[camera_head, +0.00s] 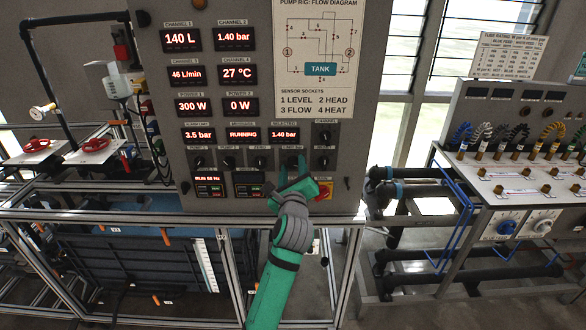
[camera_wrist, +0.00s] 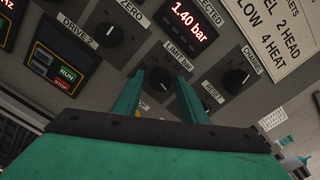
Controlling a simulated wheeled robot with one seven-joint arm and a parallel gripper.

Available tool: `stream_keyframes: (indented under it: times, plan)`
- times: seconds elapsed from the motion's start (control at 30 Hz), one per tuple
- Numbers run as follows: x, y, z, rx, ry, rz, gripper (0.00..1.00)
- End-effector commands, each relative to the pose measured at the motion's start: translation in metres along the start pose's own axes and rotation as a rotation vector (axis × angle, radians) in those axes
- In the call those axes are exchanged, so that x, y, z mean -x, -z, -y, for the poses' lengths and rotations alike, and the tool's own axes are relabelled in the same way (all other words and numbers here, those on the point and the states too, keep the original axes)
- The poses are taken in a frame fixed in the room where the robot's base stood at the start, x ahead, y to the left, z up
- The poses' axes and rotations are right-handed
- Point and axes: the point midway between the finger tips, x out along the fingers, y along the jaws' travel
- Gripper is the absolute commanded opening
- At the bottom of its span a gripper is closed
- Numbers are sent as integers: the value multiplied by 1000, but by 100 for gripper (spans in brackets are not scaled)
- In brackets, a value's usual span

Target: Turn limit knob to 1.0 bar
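The limit knob (camera_wrist: 160,81) is a black knob under the label "LIMIT bar" on the grey panel. In the wrist view my gripper (camera_wrist: 160,80) has its two green fingers apart, one on each side of the knob; I cannot tell whether they touch it. In the head view my gripper (camera_head: 292,168) reaches up to the panel at the limit knob (camera_head: 292,161), partly covering it. The alarm limit display (camera_head: 198,136) reads 3.5 bar. The selected display (camera_head: 284,135) reads 1.40 bar. The knob's pointer setting is not readable.
A red and yellow switch (camera_head: 323,190) sits right of my gripper. A second bench (camera_head: 520,200) with cables stands to the right.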

Motion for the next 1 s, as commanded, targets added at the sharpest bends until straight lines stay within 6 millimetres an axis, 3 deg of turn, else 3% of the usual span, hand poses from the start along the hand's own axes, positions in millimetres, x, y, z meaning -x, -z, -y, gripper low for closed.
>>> stream_keyframes:
  times: [0.03, 0.13, 0.57, 1.0]
  plan:
    - [0, 0, 0, 0, 0, 0, 25]
    - [0, 0, 0, 0, 0, 0, 3]
    - [0, 1, 0, 74, 0, -1, 3]
    - [0, 1, 1, 433, -1, -2, 3]
